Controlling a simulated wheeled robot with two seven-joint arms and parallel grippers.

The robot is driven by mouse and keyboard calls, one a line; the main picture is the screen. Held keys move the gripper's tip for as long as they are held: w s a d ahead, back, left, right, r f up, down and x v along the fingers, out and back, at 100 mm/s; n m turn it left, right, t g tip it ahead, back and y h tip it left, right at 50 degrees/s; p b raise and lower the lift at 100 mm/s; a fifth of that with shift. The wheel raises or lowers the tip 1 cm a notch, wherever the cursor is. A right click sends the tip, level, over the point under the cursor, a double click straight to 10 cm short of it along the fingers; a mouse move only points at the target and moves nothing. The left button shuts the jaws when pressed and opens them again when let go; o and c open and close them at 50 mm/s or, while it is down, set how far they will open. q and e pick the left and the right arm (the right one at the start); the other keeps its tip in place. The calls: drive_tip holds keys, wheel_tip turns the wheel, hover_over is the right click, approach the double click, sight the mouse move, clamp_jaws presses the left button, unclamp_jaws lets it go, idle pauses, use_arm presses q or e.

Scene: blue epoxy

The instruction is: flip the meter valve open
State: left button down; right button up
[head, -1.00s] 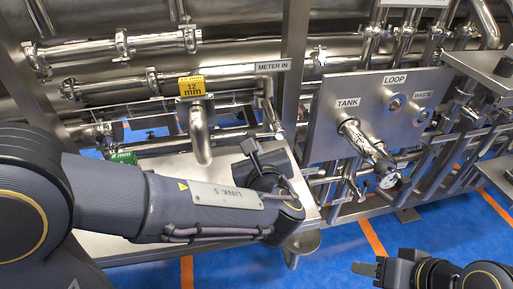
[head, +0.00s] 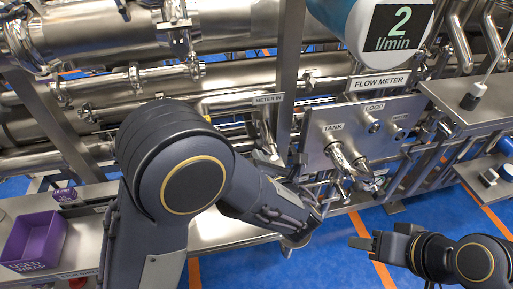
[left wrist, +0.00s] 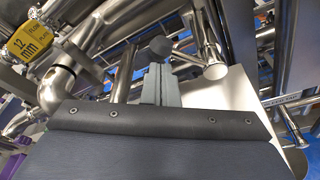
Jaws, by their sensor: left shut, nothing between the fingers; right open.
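The METER IN label (head: 267,99) marks a steel pipe (head: 266,128) with a bend that runs down behind my left arm. The valve on it is mostly hidden in the head view. In the left wrist view a short steel rod with a dark round end (left wrist: 160,46) reaches left from a rounded steel fitting (left wrist: 215,70); I cannot tell for sure that it is the valve handle. My left gripper (left wrist: 159,85) is shut and empty, its tips just below that dark end; contact cannot be told. My right gripper (head: 362,242) is open and empty over the blue floor.
A steel panel (head: 350,125) with TANK, LOOP and other ports stands right of the valve, under a FLOW METER display (head: 395,28). A purple bin (head: 35,238) sits on the bench at left.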

sight(271, 150)
use_arm(q)
drive_tip(key=m+p, duration=0.1)
drive_tip(key=d+r+m+p, duration=0.1)
drive_tip(key=p, duration=0.1)
drive_tip(key=r+m+y+p, duration=0.1)
drive_tip(key=shift+w+d+p, duration=0.2)
drive_tip(key=shift+d+p, duration=0.1)
drive_tip(key=shift+p, duration=0.1)
drive_tip(key=shift+w+d+r+m+p, duration=0.15)
drive_tip(key=shift+d+m+p, duration=0.4)
drive_tip(key=shift+m+p, duration=0.45)
drive_tip(key=shift+w+d+p, duration=0.1)
drive_tip(key=shift+d+p, duration=0.25)
drive_tip(key=shift+p, duration=0.05)
use_arm(e)
wheel_tip(271, 150, up, 9)
